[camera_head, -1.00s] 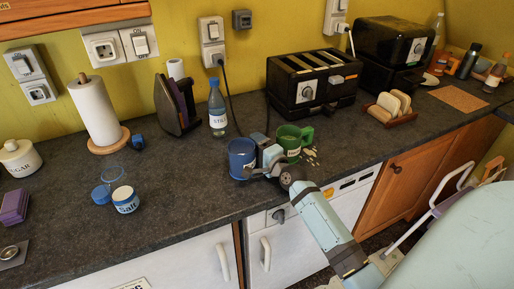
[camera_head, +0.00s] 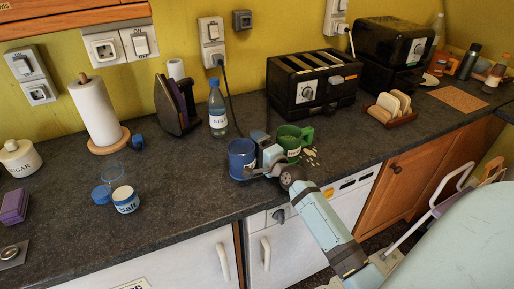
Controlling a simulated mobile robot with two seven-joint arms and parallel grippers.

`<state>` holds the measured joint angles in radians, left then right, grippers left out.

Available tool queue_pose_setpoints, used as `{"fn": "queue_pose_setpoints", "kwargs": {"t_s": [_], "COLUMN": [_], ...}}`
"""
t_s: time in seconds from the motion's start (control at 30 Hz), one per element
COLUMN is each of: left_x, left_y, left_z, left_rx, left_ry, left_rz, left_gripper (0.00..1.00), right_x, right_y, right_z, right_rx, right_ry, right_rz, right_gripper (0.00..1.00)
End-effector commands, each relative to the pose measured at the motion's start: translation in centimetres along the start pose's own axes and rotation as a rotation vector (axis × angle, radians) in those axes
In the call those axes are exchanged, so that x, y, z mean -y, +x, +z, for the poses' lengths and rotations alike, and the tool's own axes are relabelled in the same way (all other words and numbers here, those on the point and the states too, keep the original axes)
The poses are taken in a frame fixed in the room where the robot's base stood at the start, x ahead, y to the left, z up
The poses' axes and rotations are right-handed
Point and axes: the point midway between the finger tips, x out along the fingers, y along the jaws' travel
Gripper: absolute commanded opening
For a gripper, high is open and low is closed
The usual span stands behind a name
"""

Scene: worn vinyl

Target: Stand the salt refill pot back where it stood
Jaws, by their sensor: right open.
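The salt refill pot (camera_head: 126,200) is a small white pot with a blue label reading "Salt". It stands upright on the dark worktop at the left. A round blue lid or cap (camera_head: 102,194) lies beside it, and a clear glass ring or dish (camera_head: 113,171) is just behind. My right gripper (camera_head: 262,160) is open, well to the right of the pot, between a blue mug (camera_head: 242,158) and a green mug (camera_head: 293,141). Its fingers are partly hidden, and I cannot tell whether it touches either mug. My left gripper is out of view.
A sugar pot (camera_head: 19,158) and a purple box (camera_head: 14,206) are at far left. The worktop between salt pot and blue mug is clear.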

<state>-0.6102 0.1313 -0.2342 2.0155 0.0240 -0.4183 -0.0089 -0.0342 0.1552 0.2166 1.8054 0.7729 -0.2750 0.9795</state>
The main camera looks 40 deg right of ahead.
Motion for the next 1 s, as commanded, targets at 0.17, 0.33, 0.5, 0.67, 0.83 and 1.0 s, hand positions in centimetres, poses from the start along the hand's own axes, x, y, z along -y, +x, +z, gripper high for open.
{"fn": "queue_pose_setpoints", "kwargs": {"t_s": [0.17,0.33,0.5,0.67,0.83,1.0], "left_x": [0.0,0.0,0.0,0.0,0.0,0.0], "left_y": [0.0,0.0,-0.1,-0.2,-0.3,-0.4], "left_z": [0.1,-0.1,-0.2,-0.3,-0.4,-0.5], "left_rx": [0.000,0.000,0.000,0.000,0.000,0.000], "left_ry": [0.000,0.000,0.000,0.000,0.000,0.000], "left_rz": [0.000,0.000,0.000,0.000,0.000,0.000], "left_gripper": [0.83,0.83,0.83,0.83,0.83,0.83], "right_x": [-0.5,-0.6,-0.6,-0.7,-0.7,-0.7], "right_y": [-0.1,-0.5,-1.2,-1.9,-2.6,-3.3], "right_z": [0.1,0.1,0.1,0.1,0.1,0.1], "right_rx": [0.002,0.002,0.002,0.002,0.002,0.001], "right_ry": [0.003,0.002,0.002,0.002,0.002,0.002], "right_rz": [0.010,0.011,0.012,0.013,0.013,0.014], "right_gripper": [1.00,1.00,1.00,1.00,1.00,1.00]}}
